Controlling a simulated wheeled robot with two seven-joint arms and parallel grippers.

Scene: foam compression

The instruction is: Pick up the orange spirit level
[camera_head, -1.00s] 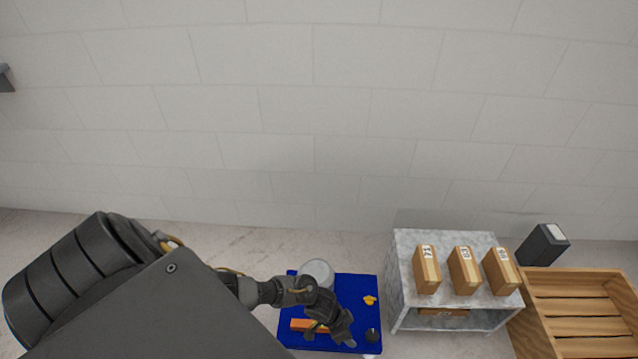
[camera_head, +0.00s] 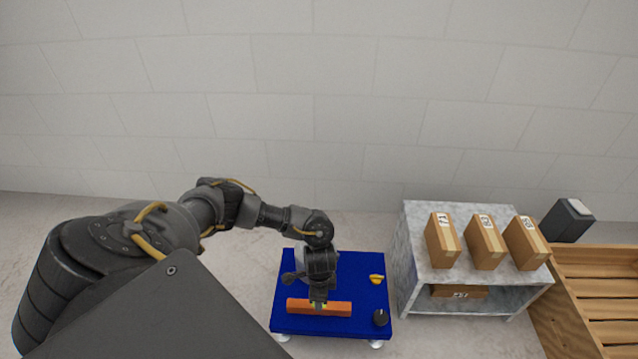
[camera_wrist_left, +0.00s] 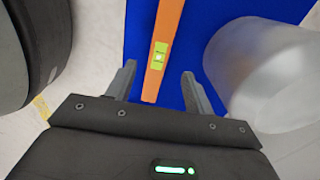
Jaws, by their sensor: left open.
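The orange spirit level (camera_head: 340,308) lies flat on the blue platform (camera_head: 290,324), near its front edge. My left gripper (camera_head: 318,302) points down over the middle of the level in the head view. In the left wrist view, the open gripper (camera_wrist_left: 158,72) has one finger on each side of the level (camera_wrist_left: 170,20), with gaps on both sides. The level's yellow-green vial (camera_wrist_left: 159,55) shows between the fingers. I cannot tell the height of the fingertips above the platform. My right gripper is not in view.
A translucent cylinder (camera_wrist_left: 262,80) stands close to the right finger in the wrist view. A yellow piece (camera_head: 377,279) and a black knob (camera_head: 380,317) are on the platform's right side. A grey shelf (camera_head: 425,275) with boxes (camera_head: 443,240) and a wooden crate (camera_head: 595,285) stand further right.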

